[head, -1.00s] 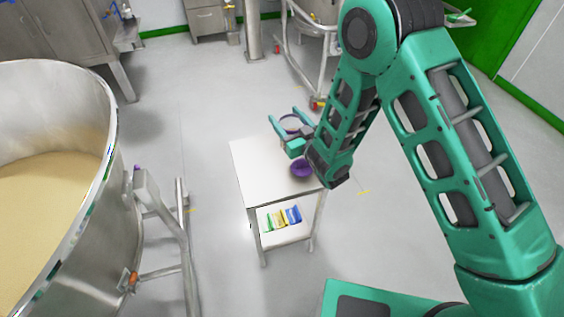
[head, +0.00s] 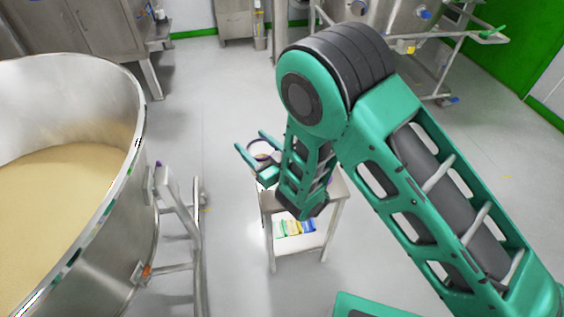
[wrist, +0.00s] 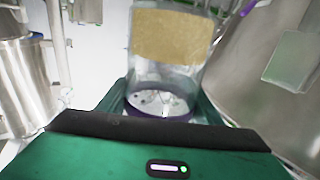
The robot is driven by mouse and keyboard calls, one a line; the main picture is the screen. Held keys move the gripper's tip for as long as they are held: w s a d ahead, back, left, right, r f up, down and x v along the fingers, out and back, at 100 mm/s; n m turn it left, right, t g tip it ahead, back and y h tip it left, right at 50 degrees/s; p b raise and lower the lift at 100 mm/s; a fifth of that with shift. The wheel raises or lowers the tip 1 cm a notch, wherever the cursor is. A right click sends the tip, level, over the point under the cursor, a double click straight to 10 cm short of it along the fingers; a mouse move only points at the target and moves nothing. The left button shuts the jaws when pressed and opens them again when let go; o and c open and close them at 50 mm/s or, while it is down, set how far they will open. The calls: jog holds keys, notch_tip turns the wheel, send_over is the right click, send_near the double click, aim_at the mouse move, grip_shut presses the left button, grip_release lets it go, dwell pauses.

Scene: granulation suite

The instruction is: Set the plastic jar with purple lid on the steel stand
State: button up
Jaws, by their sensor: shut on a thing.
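My gripper (head: 252,143) is shut on the plastic jar (head: 260,150), with a finger on each side of it. In the wrist view the jar (wrist: 168,75) is clear, with a tan label and a purple ring at the lower end of the picture, between the fingers of my gripper (wrist: 160,100). Its upper end is cut off there. The steel stand (head: 338,194) is a small table below and right of my gripper in the head view. My arm hides much of its top. I cannot tell the height of the jar above it.
Several coloured boxes (head: 297,228) lie on the stand's lower shelf. A large steel vessel of pale powder (head: 120,190) stands at left, its tubular frame (head: 197,240) near the stand. Steel equipment (head: 385,25) stands behind. Floor between is clear.

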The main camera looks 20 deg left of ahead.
jog(key=shift+w+d+f, duration=0.35)
jog(key=shift+d+f, duration=0.55)
jog(key=shift+f, duration=0.35)
jog(key=shift+w+d+f, duration=0.3)
jog(key=shift+d+f, duration=0.55)
jog(key=shift+f, duration=0.35)
jog(key=shift+w+d+f, duration=0.35)
jog(key=shift+d+f, duration=0.55)
jog(key=shift+f, duration=0.35)
jog(key=shift+f, duration=0.15)
jog(key=o, duration=1.5)
jog(key=shift+c, duration=0.2)
